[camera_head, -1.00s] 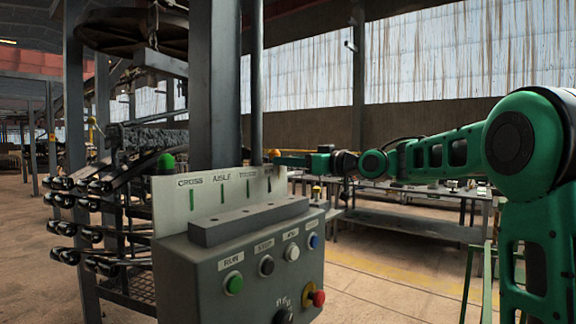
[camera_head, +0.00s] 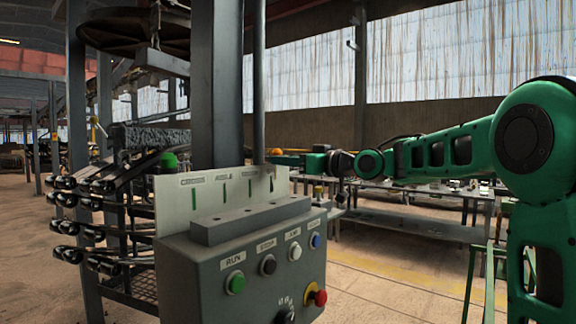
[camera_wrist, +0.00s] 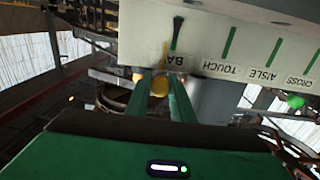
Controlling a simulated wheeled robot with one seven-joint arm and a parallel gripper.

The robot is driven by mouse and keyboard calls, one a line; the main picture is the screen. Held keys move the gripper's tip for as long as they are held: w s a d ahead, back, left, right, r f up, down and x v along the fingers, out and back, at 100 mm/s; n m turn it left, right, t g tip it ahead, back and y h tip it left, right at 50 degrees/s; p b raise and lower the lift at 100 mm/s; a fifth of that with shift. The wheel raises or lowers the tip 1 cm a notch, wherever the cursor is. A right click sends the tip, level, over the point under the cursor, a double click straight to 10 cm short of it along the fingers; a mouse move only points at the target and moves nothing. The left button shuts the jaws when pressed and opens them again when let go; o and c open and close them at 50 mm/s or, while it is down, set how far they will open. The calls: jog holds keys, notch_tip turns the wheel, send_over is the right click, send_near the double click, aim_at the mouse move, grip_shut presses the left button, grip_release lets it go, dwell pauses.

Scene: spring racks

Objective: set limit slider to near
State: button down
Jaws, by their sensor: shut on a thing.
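A pale upright panel (camera_head: 234,200) stands on a grey control box, with labels reading CROSS, AISLE, TOUCH and one starting BA, each by a narrow slot. The panel shows upside down at the top of the wrist view (camera_wrist: 215,20). My gripper (camera_head: 276,160) is at the panel's top right corner. In the wrist view its green fingers (camera_wrist: 163,76) are closed around a yellow-orange knob (camera_wrist: 159,86) beside the BA label. An orange ball (camera_head: 275,152) shows just above my gripper. I see no label naming the limit slider, and the fingers partly hide the knob.
The box (camera_head: 250,258) has a green, a black, a white and a blue button, plus a red knob (camera_head: 319,298). A steel column (camera_head: 216,90) rises behind. A workbench (camera_head: 420,222) stands behind on the right.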

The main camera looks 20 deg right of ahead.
jog(key=c, duration=1.5)
grip_release()
jog(key=shift+s+a, duration=0.15)
jog(key=shift+a, duration=0.1)
jog(key=shift+c, duration=0.2)
jog(key=shift+d, duration=0.1)
jog(key=shift+d, duration=0.1)
jog(key=v, duration=1)
jog(key=shift+s, duration=0.2)
jog(key=shift+d+f, duration=0.1)
